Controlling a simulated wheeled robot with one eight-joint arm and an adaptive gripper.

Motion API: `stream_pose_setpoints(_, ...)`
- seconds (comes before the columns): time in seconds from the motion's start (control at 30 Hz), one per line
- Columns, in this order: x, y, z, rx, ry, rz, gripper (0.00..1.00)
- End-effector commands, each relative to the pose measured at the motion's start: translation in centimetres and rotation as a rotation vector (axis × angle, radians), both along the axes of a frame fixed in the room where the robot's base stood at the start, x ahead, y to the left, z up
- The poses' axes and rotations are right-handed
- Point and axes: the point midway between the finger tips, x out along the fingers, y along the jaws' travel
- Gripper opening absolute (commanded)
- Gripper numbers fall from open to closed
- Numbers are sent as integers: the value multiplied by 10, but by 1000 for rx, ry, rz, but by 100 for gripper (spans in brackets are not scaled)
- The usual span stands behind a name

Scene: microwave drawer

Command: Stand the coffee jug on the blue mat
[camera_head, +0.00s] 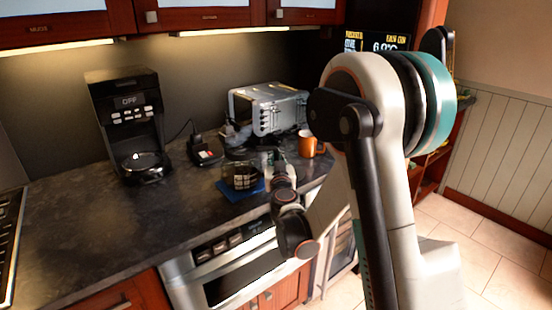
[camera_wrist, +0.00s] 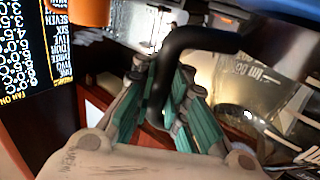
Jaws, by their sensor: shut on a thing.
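The coffee jug (camera_head: 240,176), dark clear glass with a black handle, looks about upright over the blue mat (camera_head: 229,194) on the counter. I cannot tell whether its base touches the mat. My gripper (camera_head: 272,163) is at the jug's right side. In the wrist view my gripper (camera_wrist: 163,88) has its teal fingers closed around the black handle of the jug (camera_wrist: 235,95). The jug hides much of the mat, and my arm covers the area to its right.
A coffee machine (camera_head: 128,110) stands at the back left. A small black device (camera_head: 205,152), a grey toaster-like appliance (camera_head: 268,108) and an orange mug (camera_head: 307,145) are behind the mat. The counter (camera_head: 105,215) is clear at front left.

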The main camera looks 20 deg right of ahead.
Motion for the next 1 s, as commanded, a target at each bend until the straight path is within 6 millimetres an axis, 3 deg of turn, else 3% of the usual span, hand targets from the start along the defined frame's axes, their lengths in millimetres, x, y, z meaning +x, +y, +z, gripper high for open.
stream_pose_setpoints(0.33,0,0,0,1,0,0,0)
stream_pose_setpoints(0.37,0,0,0,1,0,0,14)
stream_pose_setpoints(0.47,0,0,0,1,0,0,37)
stream_pose_setpoints(0.83,-2,1,0,-1,0,0,37)
stream_pose_setpoints(1.0,-19,5,0,0,0,0,37)
